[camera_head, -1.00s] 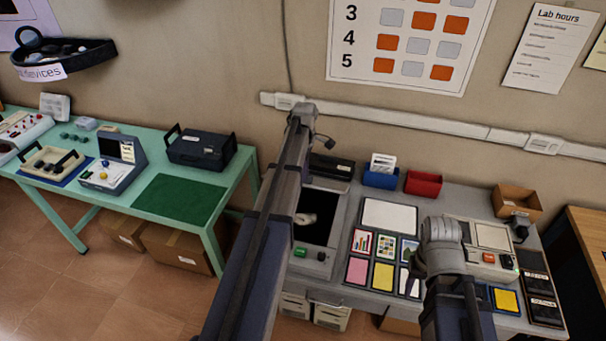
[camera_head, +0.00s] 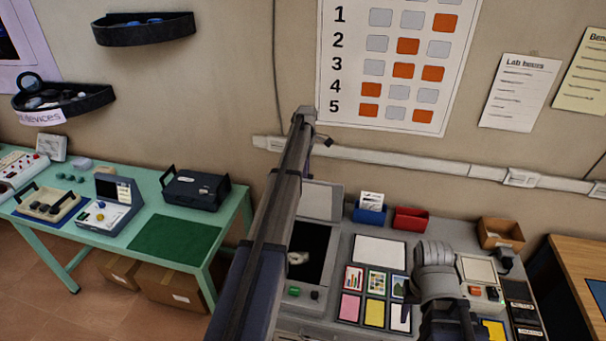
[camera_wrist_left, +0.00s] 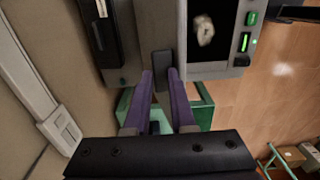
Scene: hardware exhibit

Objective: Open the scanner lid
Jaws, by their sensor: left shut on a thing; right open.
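The scanner (camera_head: 318,298) stands on the grey bench in the head view, its black glass bare, with a small pale item on it. Its grey lid (camera_head: 320,201) is raised and leans up at the back edge. In the left wrist view the scanner's glass (camera_wrist_left: 212,60) and green button lie right of my fingers. My left gripper (camera_wrist_left: 160,76) is shut on a dark narrow piece (camera_wrist_left: 162,58) at the lid, seen end-on. In the head view my left arm hides that gripper.
Blue (camera_head: 369,215) and red (camera_head: 410,218) bins stand behind several cards on the bench. A cardboard box (camera_head: 499,233) is at the back right. A green table (camera_head: 217,234) with devices stands to the left. A dark box (camera_wrist_left: 115,40) is close beside my left fingers.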

